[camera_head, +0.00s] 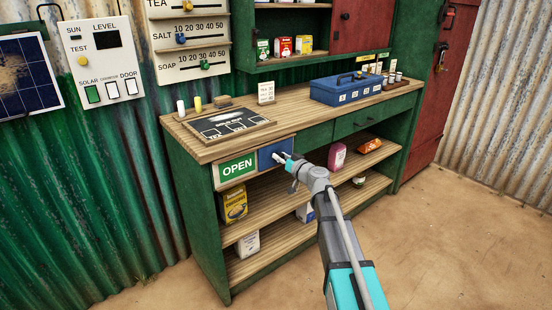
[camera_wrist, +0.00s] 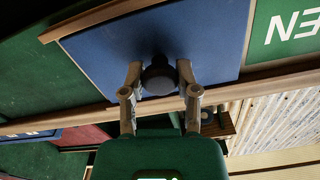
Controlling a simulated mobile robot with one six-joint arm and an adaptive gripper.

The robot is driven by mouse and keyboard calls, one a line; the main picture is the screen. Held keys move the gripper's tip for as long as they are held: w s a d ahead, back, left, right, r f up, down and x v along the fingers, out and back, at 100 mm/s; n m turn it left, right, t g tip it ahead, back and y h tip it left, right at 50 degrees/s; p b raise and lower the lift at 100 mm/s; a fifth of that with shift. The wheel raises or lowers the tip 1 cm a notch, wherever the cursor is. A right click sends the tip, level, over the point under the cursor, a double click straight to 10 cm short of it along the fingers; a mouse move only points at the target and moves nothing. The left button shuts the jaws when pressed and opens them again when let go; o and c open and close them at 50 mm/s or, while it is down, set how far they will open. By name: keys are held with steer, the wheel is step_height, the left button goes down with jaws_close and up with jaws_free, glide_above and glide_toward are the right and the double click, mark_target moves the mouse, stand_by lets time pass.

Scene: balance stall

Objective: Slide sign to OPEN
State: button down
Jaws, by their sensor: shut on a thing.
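The sign is set in a wooden frame (camera_head: 221,186) on the front of the counter. Its left part shows a green panel with white OPEN lettering (camera_head: 238,167). A blue sliding panel (camera_head: 268,157) covers the part to the right of it. In the wrist view the blue panel (camera_wrist: 205,42) fills the upper middle, with part of the lettering at the right. My gripper (camera_head: 281,160) is at the blue panel. In the wrist view my gripper (camera_wrist: 160,78) has its fingers on both sides of a dark round knob (camera_wrist: 158,76) on the panel, shut on it.
Shelves below hold a yellow box (camera_head: 233,204) and a pink container (camera_head: 337,156). The floor (camera_head: 440,240) at the right is clear.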

steer(key=shift+c, duration=1.7)
jaws_free()
steer(key=shift+w+d, duration=0.15)
steer(key=shift+d, duration=0.3)
steer(key=shift+a, duration=0.15)
steer(key=v, duration=1.2)
steer(key=shift+a, duration=0.1)
